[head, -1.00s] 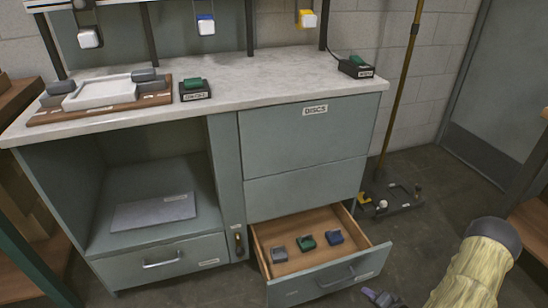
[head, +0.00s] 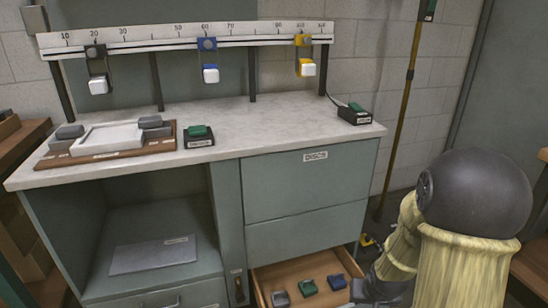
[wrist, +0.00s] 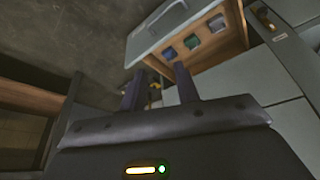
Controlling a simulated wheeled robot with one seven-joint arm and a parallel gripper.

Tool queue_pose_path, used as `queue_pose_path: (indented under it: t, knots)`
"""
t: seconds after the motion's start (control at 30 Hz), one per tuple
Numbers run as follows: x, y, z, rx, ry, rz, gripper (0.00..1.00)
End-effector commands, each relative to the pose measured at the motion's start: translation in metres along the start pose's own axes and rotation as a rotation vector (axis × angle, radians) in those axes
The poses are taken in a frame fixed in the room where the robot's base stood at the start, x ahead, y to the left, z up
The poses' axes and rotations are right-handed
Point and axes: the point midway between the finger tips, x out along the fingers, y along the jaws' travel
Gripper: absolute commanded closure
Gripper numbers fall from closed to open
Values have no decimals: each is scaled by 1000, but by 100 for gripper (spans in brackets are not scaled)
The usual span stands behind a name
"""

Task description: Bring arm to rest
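My arm shows at the right of the head view as a dark rounded joint with straw-coloured covers, folded beside the workbench. In the wrist view my gripper (wrist: 158,84) has two dark fingers standing apart with nothing between them. Beyond the fingers is the open wooden drawer (wrist: 203,52). In the head view the drawer's front is cut off by the frame's lower edge and partly hidden by my arm.
The workbench top (head: 255,123) bears a wooden board with a white tray (head: 108,138), a green-topped switch box (head: 199,136) and another box (head: 354,114) at right. A pole (head: 402,100) stands right of the bench.

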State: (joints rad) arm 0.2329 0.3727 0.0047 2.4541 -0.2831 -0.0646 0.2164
Motion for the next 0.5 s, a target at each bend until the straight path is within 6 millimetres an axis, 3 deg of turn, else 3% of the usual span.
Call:
queue_pose_path:
  t: [0.03,0.2,0.5]
  knots:
    - [-18,-10,2,-22,-7,2,68]
    - [-62,-34,21,-76,-61,-3,68]
    - [-113,-65,55,-145,-131,-46,68]
